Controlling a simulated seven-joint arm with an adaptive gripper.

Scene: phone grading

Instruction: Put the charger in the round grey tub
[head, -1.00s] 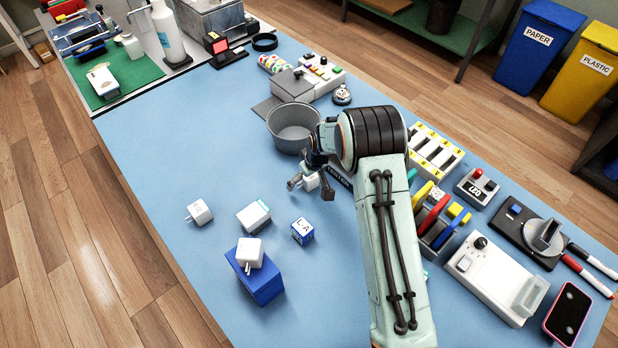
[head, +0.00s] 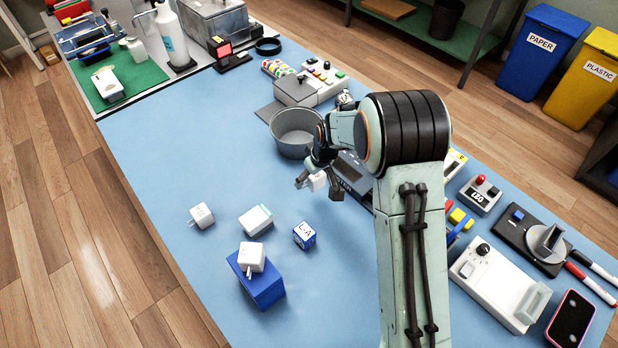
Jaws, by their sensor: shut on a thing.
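My gripper (head: 321,190) is shut on a small white charger (head: 317,181), held in front of the tub and a little to its right. Parts of the charger are hidden by the fingers. The round grey tub (head: 284,139) stands open on the blue table, and my wrist covers part of its right side. Two similar white chargers are in view: one charger (head: 201,215) lies on the table at the left, and another charger (head: 251,256) rests on a blue box (head: 262,288).
A white box with a teal edge (head: 255,220) and a blue-and-white cube (head: 304,235) lie in front of my gripper. A grey device (head: 352,172) is just right of it. A grey lidded box (head: 294,92) stands behind the tub. The table's left-middle is clear.

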